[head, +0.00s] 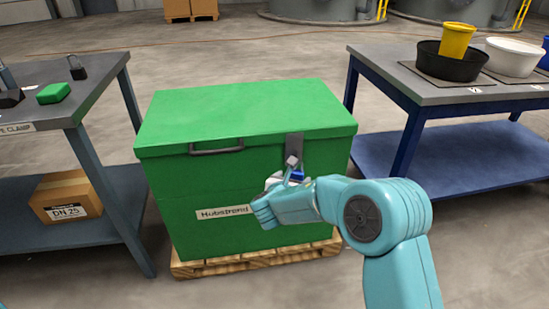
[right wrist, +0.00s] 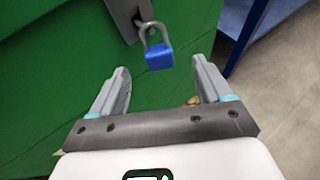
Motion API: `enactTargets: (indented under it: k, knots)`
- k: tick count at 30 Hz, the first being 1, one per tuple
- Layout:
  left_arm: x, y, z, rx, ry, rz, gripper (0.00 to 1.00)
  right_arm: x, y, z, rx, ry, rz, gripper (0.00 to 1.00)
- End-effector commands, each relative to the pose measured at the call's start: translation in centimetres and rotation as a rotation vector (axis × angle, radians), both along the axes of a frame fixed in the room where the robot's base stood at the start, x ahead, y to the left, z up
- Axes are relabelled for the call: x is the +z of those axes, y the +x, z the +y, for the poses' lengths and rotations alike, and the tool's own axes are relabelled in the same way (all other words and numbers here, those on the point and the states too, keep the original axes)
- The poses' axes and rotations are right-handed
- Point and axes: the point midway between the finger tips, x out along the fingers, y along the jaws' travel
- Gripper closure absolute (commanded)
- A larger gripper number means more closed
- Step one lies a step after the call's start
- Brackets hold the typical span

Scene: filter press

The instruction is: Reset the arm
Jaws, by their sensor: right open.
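My right gripper (right wrist: 157,90) is open in the right wrist view, its two fingers apart with nothing between them. A blue padlock (right wrist: 159,57) with a grey shackle hangs from the grey hasp (right wrist: 128,14) just beyond the fingertips, apart from them. In the head view the right arm comes in from the right, with the gripper (head: 285,178) in front of the green chest (head: 240,115). The blue padlock (head: 297,175) shows partly there, below the hasp (head: 294,145). The chest lid is shut. My left gripper is not in view.
The chest stands on a wooden pallet (head: 255,262). A table (head: 60,105) with a green block (head: 53,93) stands at left, a cardboard box (head: 66,199) on its lower shelf. A blue-framed table (head: 432,92) at right holds a black bowl (head: 448,66), yellow bucket (head: 457,40) and white bowl (head: 513,58).

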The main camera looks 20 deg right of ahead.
Motion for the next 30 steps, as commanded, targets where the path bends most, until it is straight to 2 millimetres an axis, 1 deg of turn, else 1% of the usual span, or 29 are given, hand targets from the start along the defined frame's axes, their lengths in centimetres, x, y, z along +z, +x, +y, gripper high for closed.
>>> enactTargets:
  k: [4, 5, 8, 9, 11, 12, 14, 15, 17, 18, 20, 21, 23, 24, 25, 27, 29, 30]
  knots:
    - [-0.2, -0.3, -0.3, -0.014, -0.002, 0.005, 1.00, 0.0, 0.1, 0.1, 0.000, 0.000, 0.000, 0.22]
    - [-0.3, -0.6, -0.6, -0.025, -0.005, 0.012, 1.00, -0.5, -0.1, 0.1, -0.003, 0.012, 0.010, 0.22]
    - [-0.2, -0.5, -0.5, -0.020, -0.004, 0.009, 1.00, -4.6, -2.2, 0.5, -0.046, 0.143, 0.091, 0.22]
    - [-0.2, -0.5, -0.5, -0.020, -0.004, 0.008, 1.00, -6.9, -3.6, 0.8, -0.082, 0.225, 0.136, 0.22]
    - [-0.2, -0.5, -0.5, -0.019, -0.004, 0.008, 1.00, -10.7, -6.4, 1.6, -0.153, 0.371, 0.213, 0.22]
    - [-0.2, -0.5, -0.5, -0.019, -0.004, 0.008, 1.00, -13.3, -8.7, 2.4, -0.216, 0.480, 0.265, 0.22]
    - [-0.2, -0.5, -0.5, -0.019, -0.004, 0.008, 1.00, -16.7, -12.3, 3.8, -0.329, 0.646, 0.337, 0.22]
    - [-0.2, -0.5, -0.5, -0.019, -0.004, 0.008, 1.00, -18.7, -14.9, 5.0, -0.423, 0.761, 0.380, 0.22]
    - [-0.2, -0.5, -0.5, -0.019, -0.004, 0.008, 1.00, -21.1, -18.9, 7.0, -0.592, 0.937, 0.433, 0.22]
    - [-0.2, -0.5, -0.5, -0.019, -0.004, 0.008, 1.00, -22.5, -21.6, 8.5, -0.729, 1.057, 0.459, 0.22]
    - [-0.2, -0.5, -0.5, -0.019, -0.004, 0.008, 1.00, -23.9, -25.5, 10.9, -0.972, 1.234, 0.471, 0.22]
    - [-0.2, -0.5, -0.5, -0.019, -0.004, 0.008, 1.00, -24.4, -27.5, 12.3, -1.135, 1.332, 0.459, 0.22]
    - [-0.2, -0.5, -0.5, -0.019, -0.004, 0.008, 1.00, -24.9, -29.8, 13.9, -1.371, 1.451, 0.414, 0.22]
    - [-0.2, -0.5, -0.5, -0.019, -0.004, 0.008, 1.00, -25.1, -30.9, 14.7, -1.516, 1.509, 0.370, 0.22]
    - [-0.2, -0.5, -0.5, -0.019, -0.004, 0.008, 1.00, -25.2, -31.6, 15.1, -1.620, 1.544, 0.332, 0.22]
    - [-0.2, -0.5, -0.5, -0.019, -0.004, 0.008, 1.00, -25.4, -32.9, 15.6, -1.843, 1.602, 0.225, 0.22]
    - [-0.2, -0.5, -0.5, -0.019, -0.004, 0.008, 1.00, -25.7, -33.8, 15.7, -2.015, 1.629, 0.118, 0.22]
    - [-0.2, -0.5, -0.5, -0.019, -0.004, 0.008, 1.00, -25.9, -34.4, 15.6, -2.122, 1.638, 0.038, 0.22]
